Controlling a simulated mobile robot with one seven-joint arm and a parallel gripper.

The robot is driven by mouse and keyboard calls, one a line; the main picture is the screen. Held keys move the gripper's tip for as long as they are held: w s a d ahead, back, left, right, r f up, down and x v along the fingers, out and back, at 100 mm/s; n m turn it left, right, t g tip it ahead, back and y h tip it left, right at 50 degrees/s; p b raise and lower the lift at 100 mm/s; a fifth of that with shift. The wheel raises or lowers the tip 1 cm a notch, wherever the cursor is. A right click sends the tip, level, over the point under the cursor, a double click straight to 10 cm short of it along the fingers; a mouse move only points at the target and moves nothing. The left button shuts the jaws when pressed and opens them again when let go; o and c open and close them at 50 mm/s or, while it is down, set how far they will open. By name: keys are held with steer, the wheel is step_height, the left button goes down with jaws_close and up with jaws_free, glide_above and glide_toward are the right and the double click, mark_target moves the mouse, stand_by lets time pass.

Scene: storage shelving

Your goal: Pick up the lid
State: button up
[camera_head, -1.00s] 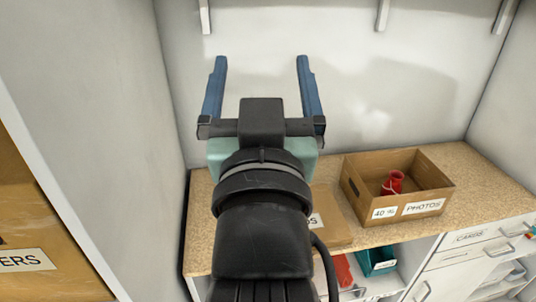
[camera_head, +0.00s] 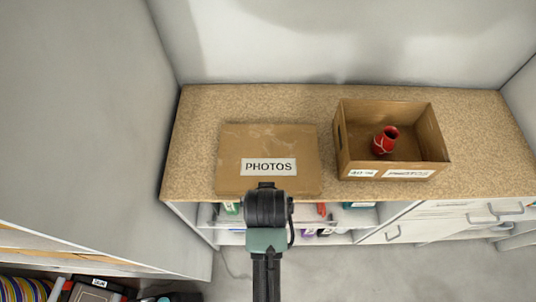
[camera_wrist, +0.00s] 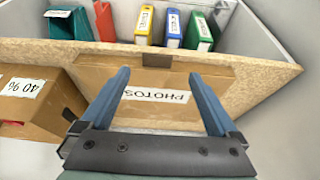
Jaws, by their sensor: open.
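The lid is a flat brown cardboard piece (camera_head: 240,140) labelled PHOTOS, lying on the speckled counter, left of an open box. It also shows in the wrist view (camera_wrist: 215,86), with its label upside down. My gripper (camera_wrist: 159,72) is open and empty, its two blue fingers spread over the lid on either side of the label. I cannot tell the exact height between the fingers and the lid. In the head view my arm's end is at the lid's front edge, and the fingers are hidden.
The open cardboard box (camera_head: 345,148), holding a red vase (camera_head: 386,139), stands to the lid's right. A wall panel (camera_head: 100,130) rises left of the counter (camera_head: 200,108). The wrist view shows several coloured binders (camera_wrist: 174,28) beyond the counter edge. Drawers (camera_head: 440,226) sit below at right.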

steer(key=shift+d+p+x, duration=0.15)
steer(key=shift+p+x, duration=0.15)
steer(key=shift+x, duration=1.2)
steer(key=shift+d+p+x, duration=0.1)
steer(key=shift+p+x, duration=0.2)
steer(key=shift+x, duration=1.15)
steer(key=shift+s, duration=0.1)
steer(key=c, duration=1.5)
